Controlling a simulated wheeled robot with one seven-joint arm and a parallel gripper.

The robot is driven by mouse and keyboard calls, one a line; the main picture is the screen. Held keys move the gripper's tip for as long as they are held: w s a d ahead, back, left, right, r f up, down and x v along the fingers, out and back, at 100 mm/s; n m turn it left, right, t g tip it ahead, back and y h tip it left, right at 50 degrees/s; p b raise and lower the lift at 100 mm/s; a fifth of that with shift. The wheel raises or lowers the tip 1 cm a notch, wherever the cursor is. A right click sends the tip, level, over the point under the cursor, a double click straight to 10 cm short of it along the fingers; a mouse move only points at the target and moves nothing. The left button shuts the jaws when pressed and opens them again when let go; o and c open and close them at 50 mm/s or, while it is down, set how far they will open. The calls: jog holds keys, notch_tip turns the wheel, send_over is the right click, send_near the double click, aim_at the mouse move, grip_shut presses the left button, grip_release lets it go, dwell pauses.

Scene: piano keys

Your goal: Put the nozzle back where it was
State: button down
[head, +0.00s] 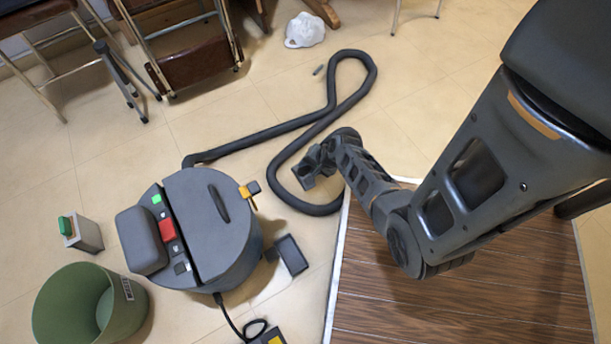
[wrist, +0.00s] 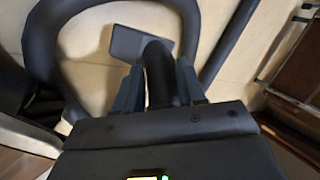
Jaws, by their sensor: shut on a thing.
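The dark grey nozzle (wrist: 128,45) has a flat, angled head and a curved black neck in the wrist view. My gripper (wrist: 158,85) is shut on the neck, with one finger on each side of it. In the head view, my gripper (head: 322,160) holds the nozzle (head: 304,174) above the floor, right of the vacuum cleaner (head: 228,225). The gripper partly hides the nozzle there. The round grey vacuum has a yellow-and-black part (head: 250,192) on its side and a dark block (head: 291,254) at its lower right.
The black hose (head: 255,137) loops across the floor around my gripper. A wooden surface (head: 460,300) lies under my arm. A green bin (head: 125,315) and a small box with a green top (head: 88,238) stand left. Chairs (head: 195,55) and a white object (head: 305,30) are behind.

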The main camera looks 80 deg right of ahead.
aim_at(306, 174)
jog(key=shift+w+a+f, duration=0.45)
jog(key=shift+w, duration=0.1)
jog(key=shift+f+b, duration=1.5)
jog(key=shift+f, duration=0.45)
jog(key=shift+f, duration=0.15)
jog(key=c, duration=0.7)
grip_release()
jog(key=shift+o, duration=0.2)
